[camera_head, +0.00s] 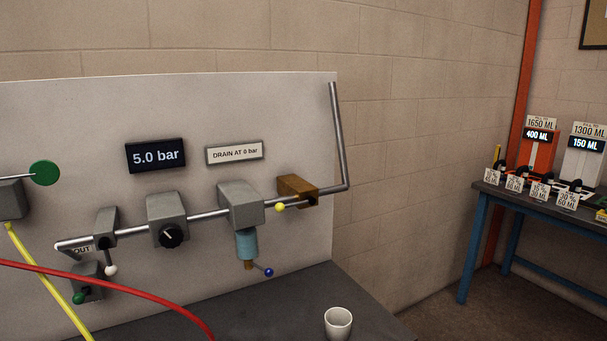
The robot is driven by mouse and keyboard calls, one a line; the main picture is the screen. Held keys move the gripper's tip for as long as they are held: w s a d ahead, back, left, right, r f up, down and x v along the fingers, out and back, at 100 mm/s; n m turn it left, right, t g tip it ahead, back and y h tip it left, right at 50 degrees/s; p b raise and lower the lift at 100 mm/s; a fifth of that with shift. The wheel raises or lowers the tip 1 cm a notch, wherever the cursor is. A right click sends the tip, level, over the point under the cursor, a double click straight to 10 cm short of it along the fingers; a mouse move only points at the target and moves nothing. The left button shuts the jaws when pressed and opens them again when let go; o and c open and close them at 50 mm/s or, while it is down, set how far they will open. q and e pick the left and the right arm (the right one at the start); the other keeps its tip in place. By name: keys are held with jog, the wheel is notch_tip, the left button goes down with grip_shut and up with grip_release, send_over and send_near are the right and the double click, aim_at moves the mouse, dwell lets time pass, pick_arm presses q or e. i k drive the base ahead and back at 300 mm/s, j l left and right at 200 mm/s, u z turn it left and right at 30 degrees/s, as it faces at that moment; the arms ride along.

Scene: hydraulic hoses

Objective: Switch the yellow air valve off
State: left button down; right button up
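The air valve is a brass-brown block (297,190) on the grey pipe, right of the other fittings on the panel. Its lever ends in a yellow ball (280,207) and points left, roughly along the pipe. Nothing touches the lever. A black display (155,157) above reads 5.0 bar. Neither of my grippers is in view.
Left along the pipe are a grey filter block (241,203) with a blue-knobbed drain, a regulator (168,220) and white- and green-knobbed fittings. Red (130,281) and yellow (45,280) hoses cross the lower left. A white cup (338,323) stands on the bench.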

aim_at(279, 207)
jog(key=i+l+u, duration=0.1)
jog(key=i+l, duration=0.35)
jog(key=i+l+u, duration=0.1)
jog(key=i+l, duration=0.3)
jog(key=l, duration=0.2)
